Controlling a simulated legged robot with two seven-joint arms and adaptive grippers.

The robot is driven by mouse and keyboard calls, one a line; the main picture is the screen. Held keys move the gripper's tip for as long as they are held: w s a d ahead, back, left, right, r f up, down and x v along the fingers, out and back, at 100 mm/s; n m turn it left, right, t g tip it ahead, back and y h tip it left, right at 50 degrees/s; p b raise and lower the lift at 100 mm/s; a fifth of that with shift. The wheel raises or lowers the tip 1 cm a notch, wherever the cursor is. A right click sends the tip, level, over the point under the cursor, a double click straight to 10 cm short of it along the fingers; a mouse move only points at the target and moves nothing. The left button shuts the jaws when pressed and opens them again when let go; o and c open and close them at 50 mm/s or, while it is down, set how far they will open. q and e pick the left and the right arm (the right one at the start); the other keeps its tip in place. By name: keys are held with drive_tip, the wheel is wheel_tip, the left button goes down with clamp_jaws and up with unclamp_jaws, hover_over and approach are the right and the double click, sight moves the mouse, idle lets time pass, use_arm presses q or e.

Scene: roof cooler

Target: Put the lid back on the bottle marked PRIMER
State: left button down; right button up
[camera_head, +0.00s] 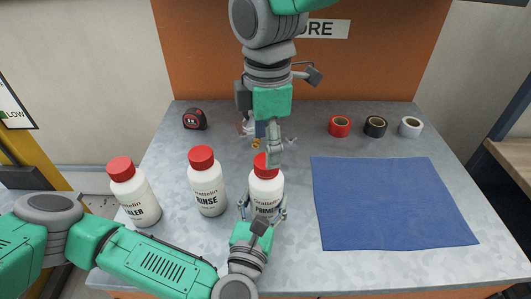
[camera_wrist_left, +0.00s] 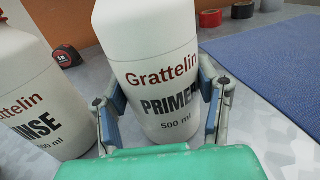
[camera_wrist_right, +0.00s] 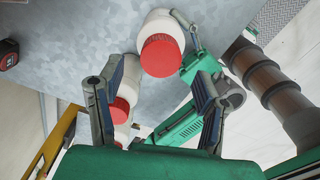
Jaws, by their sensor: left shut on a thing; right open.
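The white PRIMER bottle (camera_head: 267,189) stands upright on the grey table, and its label shows in the left wrist view (camera_wrist_left: 160,95). A red lid (camera_head: 261,168) sits on top of it. The lid also shows in the right wrist view (camera_wrist_right: 162,55); I cannot tell whether it is fully seated. My left gripper (camera_head: 263,208) is shut around the bottle's body, one finger on each side. My right gripper (camera_head: 267,148) is open just above and behind the lid. In the right wrist view the lid is beyond its spread fingertips, apart from them.
The red-lidded RINSE bottle (camera_head: 208,196) stands close left, with another red-lidded bottle (camera_head: 138,204) farther left. A tape measure (camera_head: 195,118) lies behind. Red (camera_head: 340,126), black (camera_head: 375,126) and white (camera_head: 411,127) tape rolls stand at back right. A blue mat (camera_head: 390,203) lies flat and empty.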

sight(266, 191)
drive_tip(key=shift+r, duration=0.1)
drive_tip(key=shift+c, duration=0.4)
drive_tip(key=n, duration=0.3)
drive_tip(key=shift+s+a+r, duration=0.2)
drive_tip(key=shift+s+r, duration=0.1)
drive_tip(key=shift+r, duration=0.1)
drive_tip(key=shift+r+n, duration=0.3)
drive_tip(key=shift+n, duration=0.9)
drive_tip(key=n, duration=0.1)
drive_tip(key=r+n, duration=0.1)
drive_tip(key=n, duration=0.1)
drive_tip(key=shift+w+d+r+n, duration=0.15)
drive_tip(key=shift+w+r+n, duration=0.05)
drive_tip(key=shift+n, duration=0.1)
drive_tip(key=shift+w+d+r+n, duration=0.15)
drive_tip(key=shift+r+n, duration=0.15)
drive_tip(key=shift+n, duration=0.5)
drive_tip(key=shift+f, duration=4)
drive_tip(key=shift+c, duration=0.5)
